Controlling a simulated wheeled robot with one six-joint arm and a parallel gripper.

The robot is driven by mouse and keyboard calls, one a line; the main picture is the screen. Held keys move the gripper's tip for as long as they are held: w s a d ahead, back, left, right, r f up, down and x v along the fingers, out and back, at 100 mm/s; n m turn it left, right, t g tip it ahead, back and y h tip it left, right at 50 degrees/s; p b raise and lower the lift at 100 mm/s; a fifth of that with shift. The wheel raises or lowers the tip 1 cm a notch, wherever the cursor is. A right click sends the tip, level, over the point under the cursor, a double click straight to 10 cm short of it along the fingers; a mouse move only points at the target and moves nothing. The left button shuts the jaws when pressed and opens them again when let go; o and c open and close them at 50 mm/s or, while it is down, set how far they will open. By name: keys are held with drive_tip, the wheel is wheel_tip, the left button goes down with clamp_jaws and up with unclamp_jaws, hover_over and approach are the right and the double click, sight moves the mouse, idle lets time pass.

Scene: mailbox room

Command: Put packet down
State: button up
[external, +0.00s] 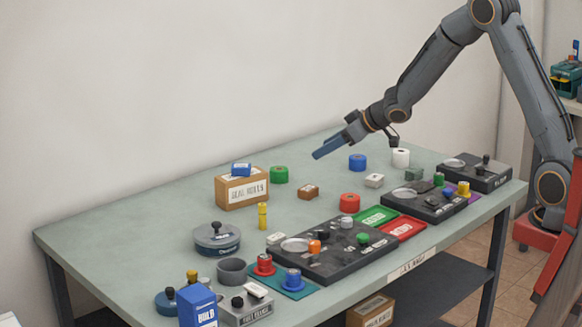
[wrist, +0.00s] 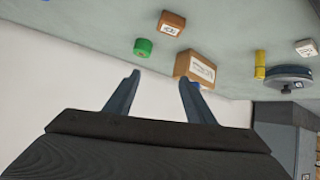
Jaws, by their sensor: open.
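My gripper (external: 318,154) is open and hangs in the air above the back of the table. In the wrist view, its two fingers (wrist: 160,79) are spread with nothing between them. No object is clearly marked as the packet. Small box-like candidates lie on the table: a brown one (external: 308,192), also in the wrist view (wrist: 171,23), and a white one (external: 374,180). A brown labelled box (external: 242,192) with a small blue item (external: 241,169) on top stands to the left; the box also shows in the wrist view (wrist: 196,69), close to the right finger.
Green (external: 279,175), blue (external: 357,162), white (external: 401,158) and red (external: 350,203) rolls stand on the table. Dark panels (external: 340,262) and green and red trays (external: 398,229) line the front. A round grey scale (external: 216,238) and a blue carton (external: 197,306) are at left.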

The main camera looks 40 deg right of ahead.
drive_tip(key=s+f+m+g+h, duration=0.1)
drive_tip(key=s+f+g, duration=0.1)
drive_tip(key=s, duration=1.1)
drive_tip(key=s+d+f+m+g+h, duration=0.1)
drive_tip(key=s+g, duration=0.3)
drive_tip(key=s, duration=1)
drive_tip(key=s+d+f+m+g, duration=0.1)
drive_tip(key=s+g, duration=0.3)
drive_tip(key=s, duration=0.9)
drive_tip(key=shift+s+f+m+h, duration=0.15)
drive_tip(key=shift+f+m+h, duration=0.25)
drive_tip(key=shift+f+m, duration=0.4)
drive_tip(key=shift+o, duration=0.4)
drive_tip(key=shift+d+f, duration=0.1)
drive_tip(key=shift+d, duration=0.05)
